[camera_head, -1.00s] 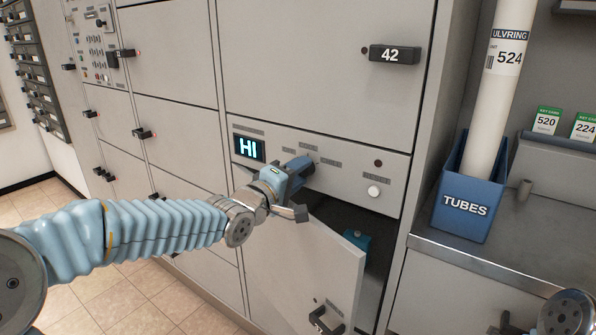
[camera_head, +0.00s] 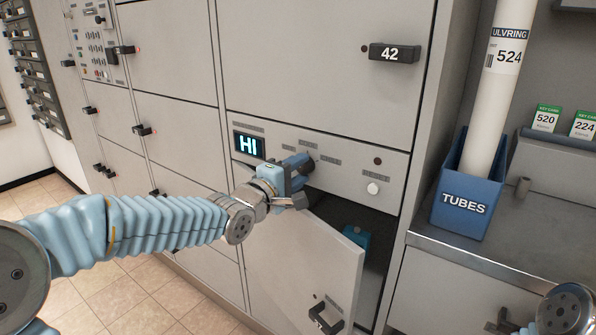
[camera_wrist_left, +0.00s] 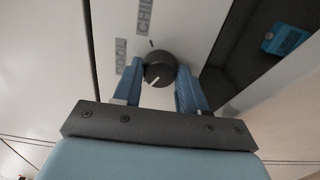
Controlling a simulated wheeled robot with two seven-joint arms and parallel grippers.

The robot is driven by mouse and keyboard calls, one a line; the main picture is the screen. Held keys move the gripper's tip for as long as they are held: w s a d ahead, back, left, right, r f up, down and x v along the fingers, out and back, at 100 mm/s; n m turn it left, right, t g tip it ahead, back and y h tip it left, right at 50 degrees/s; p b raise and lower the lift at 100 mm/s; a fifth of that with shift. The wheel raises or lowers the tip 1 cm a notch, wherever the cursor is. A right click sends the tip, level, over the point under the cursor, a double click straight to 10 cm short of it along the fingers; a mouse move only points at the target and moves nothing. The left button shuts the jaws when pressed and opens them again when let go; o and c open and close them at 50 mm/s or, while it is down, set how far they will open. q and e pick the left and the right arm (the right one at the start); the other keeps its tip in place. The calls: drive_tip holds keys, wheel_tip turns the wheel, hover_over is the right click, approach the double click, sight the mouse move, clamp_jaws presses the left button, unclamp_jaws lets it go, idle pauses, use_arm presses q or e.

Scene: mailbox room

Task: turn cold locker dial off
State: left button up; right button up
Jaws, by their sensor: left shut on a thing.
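The cold locker dial (camera_wrist_left: 160,68) is a round dark knob on the grey control panel (camera_head: 335,178). In the left wrist view it sits between the two blue fingers of my left gripper (camera_wrist_left: 163,88), which is shut on it. Its white pointer mark faces down-left in that view, and labels reading COOL and CHILL are beside it. In the head view my left gripper (camera_head: 298,176) reaches the panel and mostly covers the dial.
The locker door (camera_head: 300,262) below the panel stands open, with a blue item (camera_head: 357,236) inside. A white button (camera_head: 373,188) is right of the dial. A blue TUBES bin (camera_head: 467,200) holding a white tube (camera_head: 492,110) stands on the counter at right.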

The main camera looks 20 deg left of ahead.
use_arm(q)
drive_tip(key=o, duration=1)
drive_tip(key=shift+o, duration=0.2)
drive_tip(key=shift+s, duration=0.1)
drive_tip(key=v, duration=1.3)
drive_tip(key=shift+s, duration=0.3)
drive_tip(key=shift+a, duration=0.1)
